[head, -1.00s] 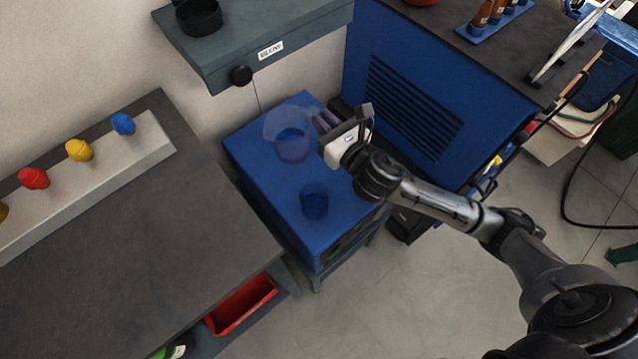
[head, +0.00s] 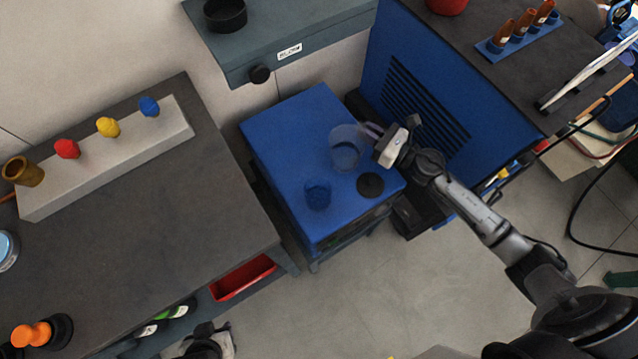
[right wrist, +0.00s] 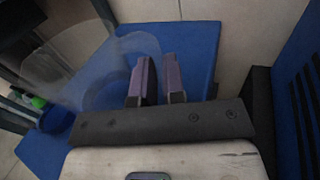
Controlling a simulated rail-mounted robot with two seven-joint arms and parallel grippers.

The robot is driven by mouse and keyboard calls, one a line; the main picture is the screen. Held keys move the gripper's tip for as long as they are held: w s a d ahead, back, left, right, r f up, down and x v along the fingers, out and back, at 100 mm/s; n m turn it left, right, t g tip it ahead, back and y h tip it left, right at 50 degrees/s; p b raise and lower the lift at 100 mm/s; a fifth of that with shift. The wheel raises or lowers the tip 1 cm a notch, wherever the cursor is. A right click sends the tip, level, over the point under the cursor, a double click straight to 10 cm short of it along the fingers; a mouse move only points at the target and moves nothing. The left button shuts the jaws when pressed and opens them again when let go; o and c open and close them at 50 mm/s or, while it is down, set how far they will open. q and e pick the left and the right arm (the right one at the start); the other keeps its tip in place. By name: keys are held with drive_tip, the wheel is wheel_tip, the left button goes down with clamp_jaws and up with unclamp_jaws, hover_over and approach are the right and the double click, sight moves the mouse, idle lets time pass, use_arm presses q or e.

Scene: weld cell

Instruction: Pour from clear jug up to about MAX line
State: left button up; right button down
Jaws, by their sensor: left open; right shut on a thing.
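The clear jug (head: 345,153) is over the blue cabinet top, roughly upright, with some liquid showing low inside. My right gripper (head: 376,133) is shut on its handle at the right side. I cannot tell whether the jug touches the top. In the right wrist view the jug (right wrist: 125,48) is left of the purple-padded fingers (right wrist: 156,82). A small see-through vessel (head: 317,194) stands on the cabinet top, in front of the jug and left. Its level and any MAX line are unreadable. My left gripper (head: 208,343) is at the bottom edge, partly cut off, empty and away from both.
The blue cabinet top (head: 285,130) has free room at its back left. A black disc (head: 370,185) lies near its right corner. A dark bench (head: 185,215) with coloured knobs stands left. A vented blue machine (head: 430,100) is close behind my right gripper.

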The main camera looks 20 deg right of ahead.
idle(0.5)
drive_tip(key=shift+s+a+r+n+p, duration=0.2)
drive_tip(key=shift+a+r+n+p, duration=0.15)
drive_tip(key=shift+r+n, duration=0.2)
drive_tip(key=shift+s+a+r+n+p, duration=0.2)
drive_tip(key=shift+r+n+p, duration=0.15)
drive_tip(key=shift+r+n, duration=0.2)
drive_tip(key=shift+s+a+r+n+p, duration=0.35)
drive_tip(key=shift+a+r+n+p, duration=0.3)
drive_tip(key=shift+n, duration=0.25)
wheel_tip(320, 180, up, 7)
drive_tip(key=n+p, duration=0.5)
drive_tip(key=p, duration=0.3)
hover_over(361, 130)
drive_tip(key=s+a, duration=0.3)
drive_tip(key=shift+s+a+r+n, duration=0.2)
drive_tip(key=shift+a+r+n, duration=0.2)
drive_tip(key=shift+n, duration=0.1)
drive_tip(key=shift+s+a+r+n+p, duration=0.15)
drive_tip(key=shift+r+n+p, duration=0.25)
drive_tip(key=shift+p, duration=0.25)
drive_tip(key=shift+a, duration=0.15)
